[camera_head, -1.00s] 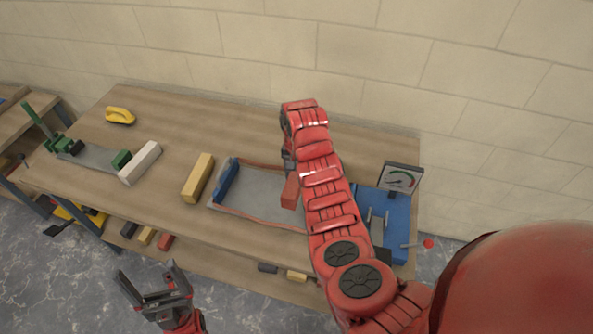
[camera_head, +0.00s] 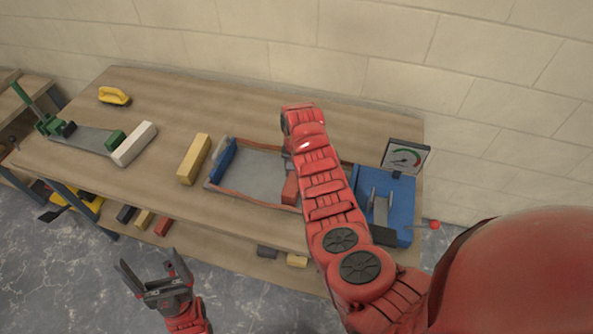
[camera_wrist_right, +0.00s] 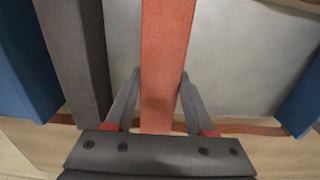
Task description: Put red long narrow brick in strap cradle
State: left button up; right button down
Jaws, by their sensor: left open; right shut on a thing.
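The red long narrow brick (camera_head: 291,187) is over the right part of the grey tray (camera_head: 262,173), which has an orange-red edge and which I take to be the strap cradle. My right gripper (camera_head: 288,163) is shut on the brick; its arm hides part of both in the head view. In the right wrist view my gripper (camera_wrist_right: 158,82) has one finger on each side of the brick (camera_wrist_right: 165,50), above the grey tray floor (camera_wrist_right: 240,60). I cannot tell if the brick touches the floor. My left gripper (camera_head: 150,270) is open and empty, in front of the table.
A blue block (camera_head: 222,160) is at the tray's left end. A blue fixture (camera_head: 400,205) with a gauge (camera_head: 405,157) stands right of the tray. A yellow brick (camera_head: 194,158), white brick (camera_head: 134,144) and yellow-handled tool (camera_head: 114,96) lie left.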

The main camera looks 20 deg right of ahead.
jog(key=shift+f+b, duration=0.3)
jog(key=shift+f, duration=0.1)
dwell(0.4)
jog(key=shift+c, duration=0.8)
grip_release()
jog(key=shift+r, duration=0.5)
notch_tip(320, 180, up, 4)
jog(key=shift+b, duration=0.95)
notch_tip(320, 180, up, 12)
jog(key=p, duration=0.1)
jog(key=shift+r, duration=0.2)
jog(key=shift+d, duration=0.1)
